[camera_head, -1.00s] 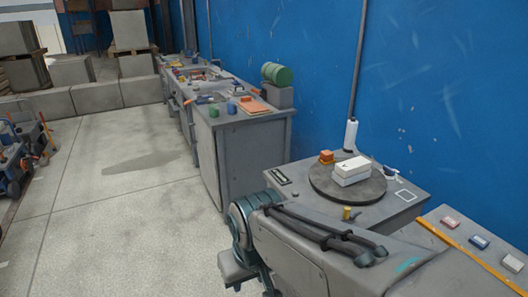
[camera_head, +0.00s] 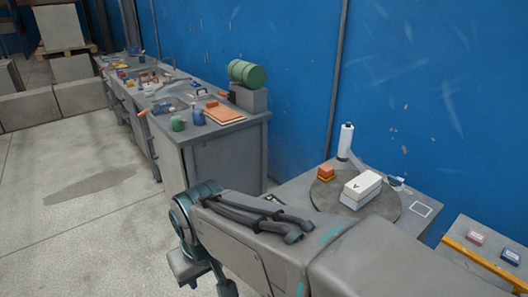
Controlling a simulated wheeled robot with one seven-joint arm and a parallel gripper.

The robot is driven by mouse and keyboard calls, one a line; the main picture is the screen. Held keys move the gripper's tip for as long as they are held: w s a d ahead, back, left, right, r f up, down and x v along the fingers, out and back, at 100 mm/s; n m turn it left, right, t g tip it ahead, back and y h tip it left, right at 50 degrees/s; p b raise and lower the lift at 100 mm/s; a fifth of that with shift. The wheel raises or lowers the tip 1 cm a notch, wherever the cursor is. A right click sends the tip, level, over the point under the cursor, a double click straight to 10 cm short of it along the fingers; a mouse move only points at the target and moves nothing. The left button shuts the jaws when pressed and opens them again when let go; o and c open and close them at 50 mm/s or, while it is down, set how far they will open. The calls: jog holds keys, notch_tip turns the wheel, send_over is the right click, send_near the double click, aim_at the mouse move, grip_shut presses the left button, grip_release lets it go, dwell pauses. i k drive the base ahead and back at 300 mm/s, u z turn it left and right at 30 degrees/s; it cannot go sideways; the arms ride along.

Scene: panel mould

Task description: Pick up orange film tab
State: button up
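I cannot tell for sure which thing is the orange film tab. A small orange block (camera_head: 325,173) sits on a round grey plate (camera_head: 395,206), left of a white box (camera_head: 361,187). A small orange piece (camera_head: 212,104) also lies on the long grey workbench (camera_head: 228,128), by a flat orange sheet (camera_head: 224,114). My arm crosses the lower middle of the head view, in front of the round plate's table. My gripper is not clearly in view, and nothing held by it shows.
A green cylinder (camera_head: 247,73) rests on a grey block at the workbench's near end. A white bottle (camera_head: 346,141) stands behind the round plate. A side table at right has a yellow edge (camera_head: 478,264) and small boxes. A blue wall closes the back; floor is clear at left.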

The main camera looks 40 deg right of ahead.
aim_at(325, 170)
jog(key=i, duration=2.7)
jog(key=z, duration=4.15)
jog(key=i, duration=0.5)
